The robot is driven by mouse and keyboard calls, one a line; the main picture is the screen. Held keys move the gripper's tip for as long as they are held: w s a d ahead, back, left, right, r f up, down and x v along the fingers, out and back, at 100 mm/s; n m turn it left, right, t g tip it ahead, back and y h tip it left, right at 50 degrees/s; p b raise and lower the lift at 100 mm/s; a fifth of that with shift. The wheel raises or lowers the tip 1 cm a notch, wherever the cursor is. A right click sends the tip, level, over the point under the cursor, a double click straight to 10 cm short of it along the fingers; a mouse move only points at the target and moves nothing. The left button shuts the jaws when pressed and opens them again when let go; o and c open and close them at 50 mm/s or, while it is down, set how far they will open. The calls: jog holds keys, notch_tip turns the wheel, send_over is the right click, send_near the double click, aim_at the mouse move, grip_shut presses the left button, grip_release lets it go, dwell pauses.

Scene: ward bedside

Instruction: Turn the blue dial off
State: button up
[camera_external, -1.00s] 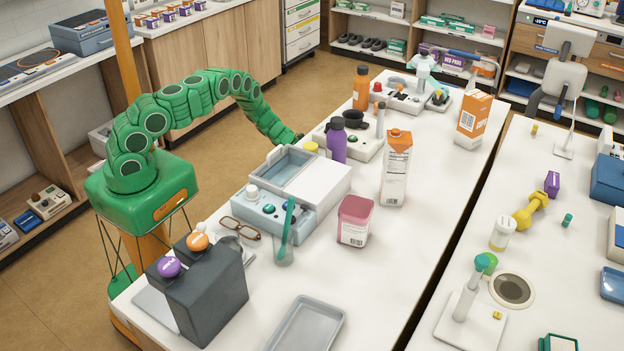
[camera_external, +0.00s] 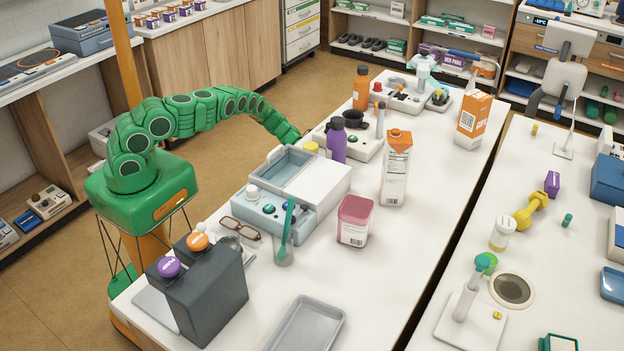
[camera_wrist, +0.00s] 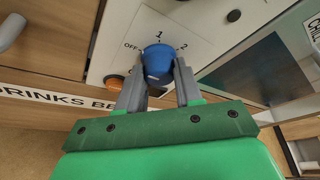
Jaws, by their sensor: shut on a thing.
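The blue dial (camera_wrist: 158,58) sits on a pale panel (camera_wrist: 128,22) in the wrist view. OFF is printed to its left, 1 above it and 2 to its upper right. My gripper (camera_wrist: 158,75) has one grey finger on each side of the dial and is shut on it. I cannot tell clearly which mark the dial points to. The dial is hidden there.
An orange knob (camera_wrist: 114,82) sits left of my fingers on the same panel. A dark glass panel (camera_wrist: 262,70) lies to the right. In the external view, a purple bottle (camera_external: 337,142) and a pale blue lidded device (camera_external: 263,206) stand near my arm's end.

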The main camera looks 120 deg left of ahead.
jog(key=shift+f, duration=0.1)
dwell(0.3)
jog(key=o, duration=1)
jog(key=shift+s, duration=0.15)
jog(key=v, duration=0.7)
jog(key=shift+s+a, duration=0.15)
jog(key=shift+s, duration=0.05)
